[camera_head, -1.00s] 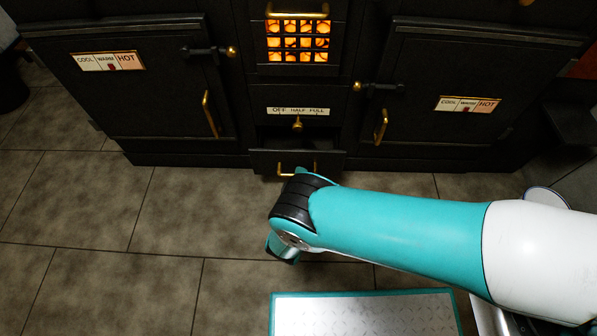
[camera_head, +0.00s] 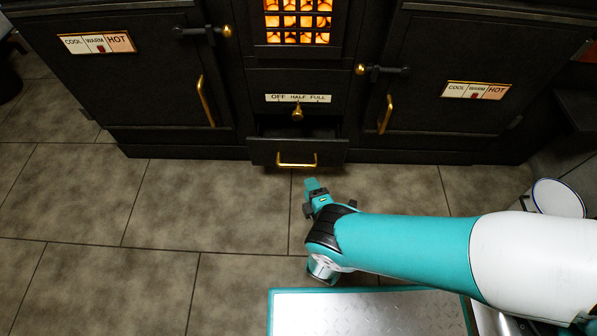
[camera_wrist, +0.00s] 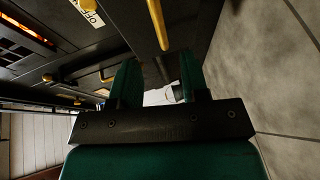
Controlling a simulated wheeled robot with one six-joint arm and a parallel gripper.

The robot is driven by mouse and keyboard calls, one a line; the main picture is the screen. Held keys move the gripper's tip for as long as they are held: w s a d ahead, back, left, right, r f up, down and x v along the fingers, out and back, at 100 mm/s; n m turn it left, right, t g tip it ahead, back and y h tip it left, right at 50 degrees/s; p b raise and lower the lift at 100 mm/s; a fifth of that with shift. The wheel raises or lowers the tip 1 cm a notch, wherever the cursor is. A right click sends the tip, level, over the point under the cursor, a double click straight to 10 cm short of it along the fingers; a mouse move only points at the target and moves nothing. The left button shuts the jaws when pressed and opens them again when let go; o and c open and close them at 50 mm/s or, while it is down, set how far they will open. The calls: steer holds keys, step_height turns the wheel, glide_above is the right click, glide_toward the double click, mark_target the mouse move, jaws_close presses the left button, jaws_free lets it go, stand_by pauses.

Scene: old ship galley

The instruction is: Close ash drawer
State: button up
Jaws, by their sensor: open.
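The ash drawer (camera_head: 265,153) is a dark box low in the middle of the black stove, with a brass bar handle (camera_head: 297,165) on its front. It stands pulled out, with a dark gap above its front. My gripper (camera_head: 314,187) is just in front of the drawer and slightly right of the handle, apart from it in the head view. In the wrist view, my gripper (camera_wrist: 158,78) shows two green fingers spread apart with nothing held between them. A brass bar (camera_wrist: 157,24), apparently the drawer handle, is beyond the fingers there.
A brass knob (camera_head: 297,114) under the OFF/HALF/FULL label (camera_head: 298,98) sits above the drawer. The glowing fire grate (camera_head: 297,22) is higher up. Closed oven doors with brass handles (camera_head: 205,100) (camera_head: 386,107) flank it. A white round container (camera_head: 558,198) stands right.

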mark_target(300, 167)
steer(key=shift+b+x, duration=3.9)
steer(key=shift+x, duration=1.2)
steer(key=shift+d, duration=0.1)
jaws_close()
